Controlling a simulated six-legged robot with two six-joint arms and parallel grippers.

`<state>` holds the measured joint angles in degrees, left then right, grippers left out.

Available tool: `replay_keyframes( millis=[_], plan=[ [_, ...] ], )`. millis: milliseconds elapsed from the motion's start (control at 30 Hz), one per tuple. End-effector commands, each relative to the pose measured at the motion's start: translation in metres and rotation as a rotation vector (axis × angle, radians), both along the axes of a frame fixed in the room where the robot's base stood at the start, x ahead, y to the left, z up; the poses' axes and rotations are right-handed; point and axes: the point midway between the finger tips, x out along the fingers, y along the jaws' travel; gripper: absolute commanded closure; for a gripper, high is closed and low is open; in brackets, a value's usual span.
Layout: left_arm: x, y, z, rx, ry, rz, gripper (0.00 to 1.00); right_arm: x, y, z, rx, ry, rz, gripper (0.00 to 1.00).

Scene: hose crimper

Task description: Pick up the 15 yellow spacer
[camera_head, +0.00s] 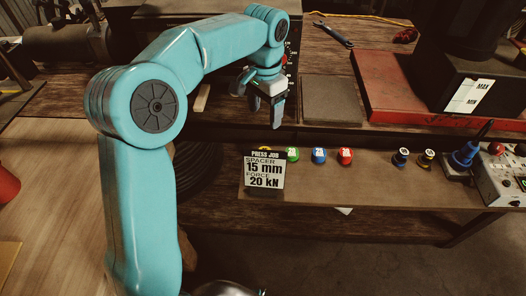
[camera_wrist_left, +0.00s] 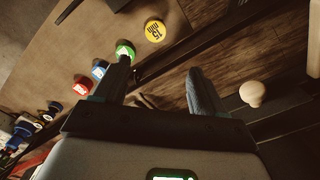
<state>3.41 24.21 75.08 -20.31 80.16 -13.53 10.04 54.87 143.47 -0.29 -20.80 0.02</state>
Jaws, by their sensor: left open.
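The yellow spacer (camera_wrist_left: 154,30), marked 15 mm, stands on the brown shelf board in the left wrist view, beyond my fingertips. My left gripper (camera_head: 265,112) is open and empty, pointing down above and behind the spacer row. Its two fingers also show apart in the left wrist view (camera_wrist_left: 159,66), with the left fingertip overlapping the green spacer (camera_wrist_left: 125,48) in the picture. My right gripper is not in view.
Green, blue (camera_head: 319,156) and red (camera_head: 345,156) spacers stand right of the sign, with two dark ones (camera_head: 400,157) farther along. A blue-based tool (camera_head: 465,155) and control box (camera_head: 501,178) stand at right. A pale round knob (camera_wrist_left: 252,93) is beside my right finger.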

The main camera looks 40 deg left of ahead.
Motion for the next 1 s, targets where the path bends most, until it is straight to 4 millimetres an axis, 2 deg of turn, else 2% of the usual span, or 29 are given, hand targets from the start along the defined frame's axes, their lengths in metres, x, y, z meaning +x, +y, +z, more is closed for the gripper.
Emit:
replay_keyframes(
  millis=[33,100,300,533,800,1000],
  plan=[
    [-0.001,0.0,-0.014,0.0,0.004,0.0,0.29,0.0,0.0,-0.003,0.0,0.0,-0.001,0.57],
    [-0.002,0.0,-0.031,0.0,0.005,0.0,0.29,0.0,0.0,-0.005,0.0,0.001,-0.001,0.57],
    [-0.001,0.001,-0.067,0.0,0.002,0.002,0.29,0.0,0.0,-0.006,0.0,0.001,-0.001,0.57],
    [-0.002,0.001,-0.086,0.0,0.002,0.0,0.29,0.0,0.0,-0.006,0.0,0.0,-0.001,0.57],
    [-0.005,-0.001,-0.125,0.0,0.001,0.001,0.29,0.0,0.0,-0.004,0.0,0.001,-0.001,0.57],
    [-0.005,-0.002,-0.129,0.001,-0.001,0.001,0.29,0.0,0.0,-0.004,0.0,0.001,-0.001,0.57]
  ],
)
